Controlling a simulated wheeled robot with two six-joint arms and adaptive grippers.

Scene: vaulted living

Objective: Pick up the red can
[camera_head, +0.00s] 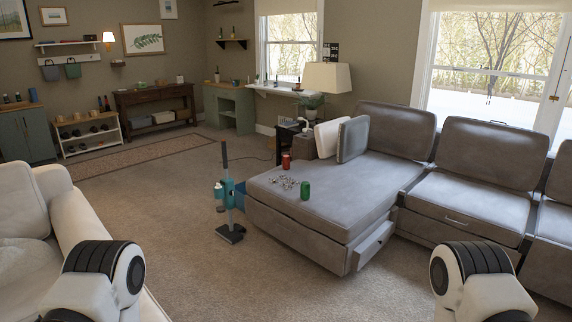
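A red can (286,161) stands upright on the chaise end of the grey sectional sofa (345,187), near its far left edge. A green can (305,190) stands upright closer to me on the same seat. Small scattered pieces lie between the two cans, too small to make out. My arms show only as white and black links at the bottom left and bottom right. Both of my grippers are out of the view, and neither arm is near the red can.
A teal and grey upright vacuum (228,198) stands on the carpet just left of the chaise. A cream sofa (75,215) lies at the left. An open drawer (373,246) juts from the chaise's front.

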